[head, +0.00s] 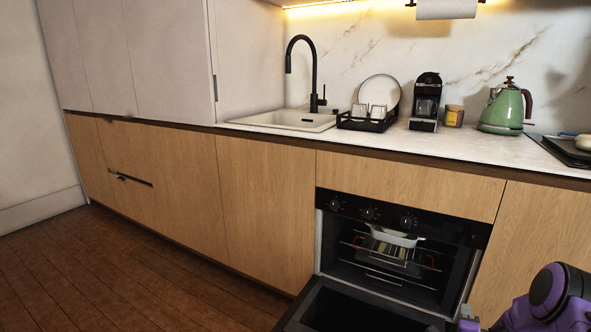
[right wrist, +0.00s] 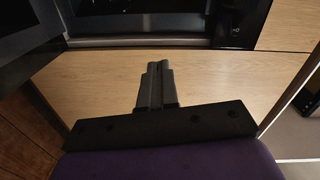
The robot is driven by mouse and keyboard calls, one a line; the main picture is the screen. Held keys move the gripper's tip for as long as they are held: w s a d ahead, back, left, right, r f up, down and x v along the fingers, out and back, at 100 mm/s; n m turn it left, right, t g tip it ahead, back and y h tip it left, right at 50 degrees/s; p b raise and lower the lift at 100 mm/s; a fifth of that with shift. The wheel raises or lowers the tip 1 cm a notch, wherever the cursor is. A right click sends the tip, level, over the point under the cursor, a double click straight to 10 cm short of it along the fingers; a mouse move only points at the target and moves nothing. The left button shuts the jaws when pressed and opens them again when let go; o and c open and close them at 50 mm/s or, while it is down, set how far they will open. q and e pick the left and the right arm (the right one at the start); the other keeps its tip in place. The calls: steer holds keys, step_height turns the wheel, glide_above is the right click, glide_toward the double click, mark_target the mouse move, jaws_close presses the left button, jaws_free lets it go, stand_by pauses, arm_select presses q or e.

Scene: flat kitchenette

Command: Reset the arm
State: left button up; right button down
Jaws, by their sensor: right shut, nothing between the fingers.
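My right arm (head: 548,298), purple and black, comes in at the lower right corner of the head view, in front of the cabinets and beside the open oven. The tip of my right gripper (head: 468,324) just shows at the bottom edge there. In the right wrist view the two dark fingers of my right gripper (right wrist: 158,68) are together with nothing between them. Light wood cabinet fronts lie beyond them. My left gripper is in neither view.
The oven (head: 332,229) stands open with its door (head: 350,309) lowered. A white dish (head: 395,236) sits on its rack. The counter (head: 470,147) holds a sink (head: 285,119), a dish rack (head: 368,121), a coffee machine (head: 427,103) and a green kettle (head: 502,110). The wooden floor (head: 110,275) at left is clear.

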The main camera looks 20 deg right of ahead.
steer(key=s+a+f+n+g+y+b, duration=0.2)
steer(key=s+a+f+n+y, duration=0.2)
steer(key=a+f+n, duration=0.5)
steer(key=s+a+f+n+g+y+b, duration=0.3)
steer(key=a+f, duration=0.4)
steer(key=a, duration=0.6)
steer(key=s+a+f+n+g+y+b, duration=0.1)
steer(key=s+a+f+n+g+b, duration=0.2)
steer(key=s+a, duration=0.4)
steer(key=s+a+f+n+g+y+b, duration=0.15)
steer(key=s+a+f+n, duration=0.35)
steer(key=s, duration=0.5)
step_height(320, 180, up, 28)
steer(key=m+p, duration=0.1)
steer(key=p, duration=2.7)
steer(key=shift+s+d+r+t+p, duration=0.2)
steer(key=shift+t+p, duration=0.1)
steer(key=shift+t, duration=0.15)
